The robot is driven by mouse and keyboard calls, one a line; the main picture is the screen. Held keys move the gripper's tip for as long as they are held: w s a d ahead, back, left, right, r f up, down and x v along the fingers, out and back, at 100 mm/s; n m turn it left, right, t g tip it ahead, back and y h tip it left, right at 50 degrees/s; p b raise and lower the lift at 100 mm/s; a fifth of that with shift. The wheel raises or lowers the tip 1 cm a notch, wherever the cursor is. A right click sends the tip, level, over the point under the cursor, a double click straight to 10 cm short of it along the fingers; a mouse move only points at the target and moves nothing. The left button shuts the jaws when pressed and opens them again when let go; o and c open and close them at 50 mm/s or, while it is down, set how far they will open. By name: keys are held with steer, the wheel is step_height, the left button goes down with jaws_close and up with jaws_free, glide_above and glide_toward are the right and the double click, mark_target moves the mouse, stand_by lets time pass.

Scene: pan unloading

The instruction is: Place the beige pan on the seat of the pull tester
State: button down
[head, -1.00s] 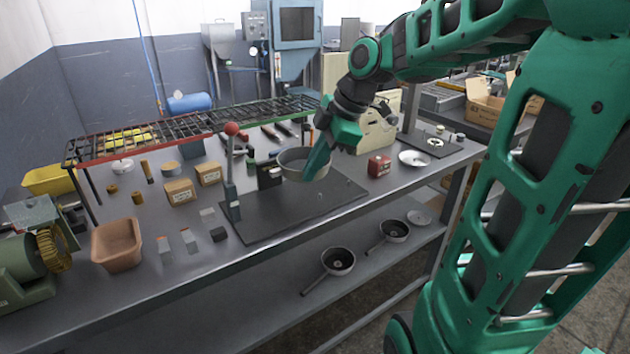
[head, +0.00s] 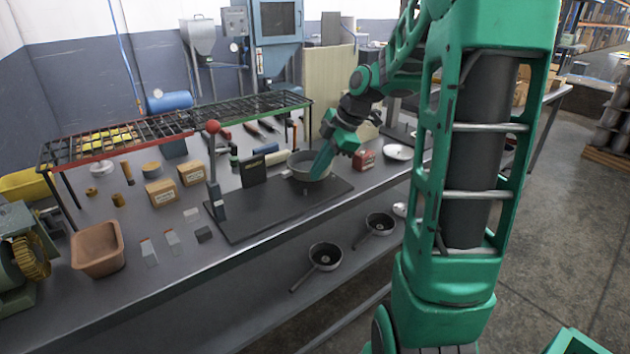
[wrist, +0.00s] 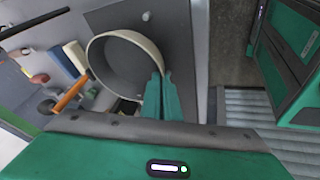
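The beige pan (head: 297,162), round with a pale rim and grey inside, is over the right part of the pull tester's dark base plate (head: 255,217). The tester's upright lever (head: 214,165) with a red knob stands at the plate's left. My gripper (head: 318,172) is shut on the pan's right wall, its green fingers pointing down. In the wrist view, the fingers (wrist: 158,85) pinch the rim of the pan (wrist: 125,65), which looks empty. The seat is mostly hidden under the pan. I cannot tell whether the pan touches it.
A black upright block (head: 253,171) stands left of the pan. A red box (head: 365,159) and a white dish (head: 398,152) lie to the right. A wire rack (head: 180,125) runs behind. Two handled pans (head: 324,257) (head: 380,224) sit on the lower shelf.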

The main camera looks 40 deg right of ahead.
step_height(320, 180, down, 3)
steer(key=shift+f, duration=0.2)
steer(key=c, duration=2)
jaws_free()
steer(key=shift+r, duration=0.1)
steer(key=v, duration=1.2)
steer(key=s+a+f+m+g+h, duration=0.1)
steer(key=s+a+f+m, duration=0.1)
steer(key=s+m, duration=0.5)
steer(key=s+a+f+m+g+h, duration=0.1)
steer(key=s+a+f+m, duration=0.1)
steer(key=s+f+m, duration=0.2)
steer(key=s+a+f+m+g+h, duration=0.1)
steer(key=s+a+f+m+g, duration=0.1)
steer(key=s+m, duration=0.7)
steer(key=shift+s+a+f+m, duration=0.1)
steer(key=shift+s+f+m, duration=0.1)
steer(key=shift+s, duration=0.6)
steer(key=shift+s+f+m, duration=0.1)
steer(key=shift+s+f, duration=0.1)
steer(key=shift+s, duration=0.55)
steer(key=shift+s+a+f+m, duration=0.1)
steer(key=shift+s+f, duration=0.1)
steer(key=shift+s, duration=0.6)
